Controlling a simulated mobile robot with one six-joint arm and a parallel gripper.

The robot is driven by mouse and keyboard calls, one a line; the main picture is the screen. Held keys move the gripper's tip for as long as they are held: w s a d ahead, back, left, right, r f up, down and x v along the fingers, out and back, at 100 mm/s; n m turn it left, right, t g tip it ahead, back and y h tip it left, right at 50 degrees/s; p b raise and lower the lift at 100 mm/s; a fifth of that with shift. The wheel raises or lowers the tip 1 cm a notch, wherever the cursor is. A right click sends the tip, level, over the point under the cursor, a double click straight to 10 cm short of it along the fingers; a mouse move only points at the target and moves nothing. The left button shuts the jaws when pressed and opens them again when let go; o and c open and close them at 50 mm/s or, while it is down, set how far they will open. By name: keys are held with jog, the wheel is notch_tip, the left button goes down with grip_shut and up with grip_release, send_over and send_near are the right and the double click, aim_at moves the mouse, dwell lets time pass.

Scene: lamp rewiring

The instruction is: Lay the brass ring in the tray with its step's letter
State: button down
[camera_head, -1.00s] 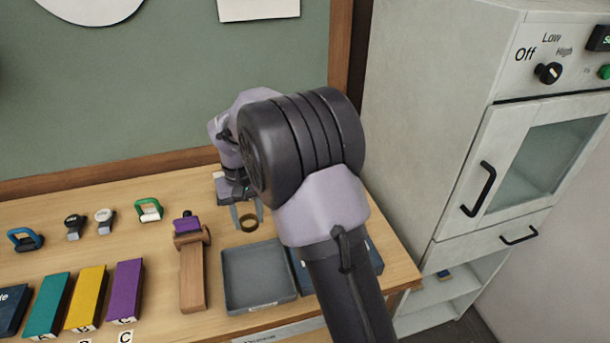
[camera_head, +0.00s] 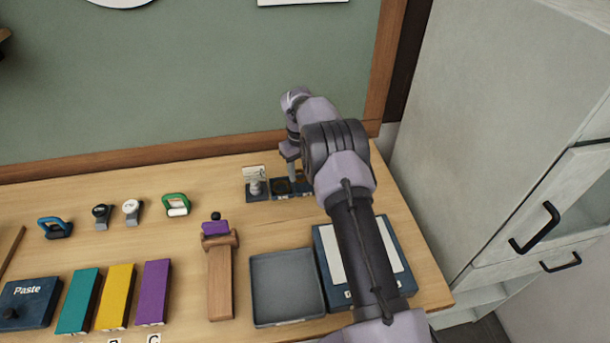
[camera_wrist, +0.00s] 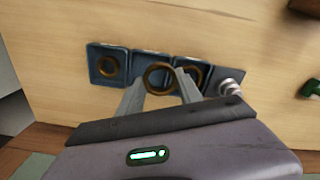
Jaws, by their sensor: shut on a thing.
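My gripper (camera_wrist: 161,91) is shut on a brass ring (camera_wrist: 147,76), held upright-looking between the fingertips in the wrist view. Behind it is a row of small blue trays. The left tray (camera_wrist: 92,73) holds another ring (camera_wrist: 107,65). The middle tray (camera_wrist: 150,60) lies behind the held ring and looks otherwise empty. The right tray (camera_wrist: 207,72) holds a ring (camera_wrist: 195,72), partly hidden by a finger. I cannot read the trays' letters. In the head view my gripper (camera_head: 292,176) is over the tray row (camera_head: 277,195) at the table's back; my arm hides part of it.
A small metal fitting on a dark base (camera_head: 256,188) stands at the left end of the row. A grey tray (camera_head: 286,318) and a blue-framed board (camera_head: 325,262) lie nearer the front. A wooden stand (camera_head: 220,285) and coloured blocks (camera_head: 117,296) are further left.

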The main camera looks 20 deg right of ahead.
jog(key=shift+w+d, duration=0.25)
jog(key=shift+d, duration=0.25)
jog(key=shift+w+d, duration=0.25)
jog(key=shift+d, duration=0.25)
jog(key=shift+d+f, duration=0.2)
jog(key=shift+f, duration=0.1)
notch_tip(320, 180, down, 3)
jog(key=shift+w+f+b, duration=0.1)
jog(key=shift+w+b, duration=0.05)
jog(key=shift+b, duration=0.25)
jog(key=shift+f+b, duration=0.5)
jog(key=shift+b, duration=0.1)
jog(key=c, duration=0.8)
grip_release()
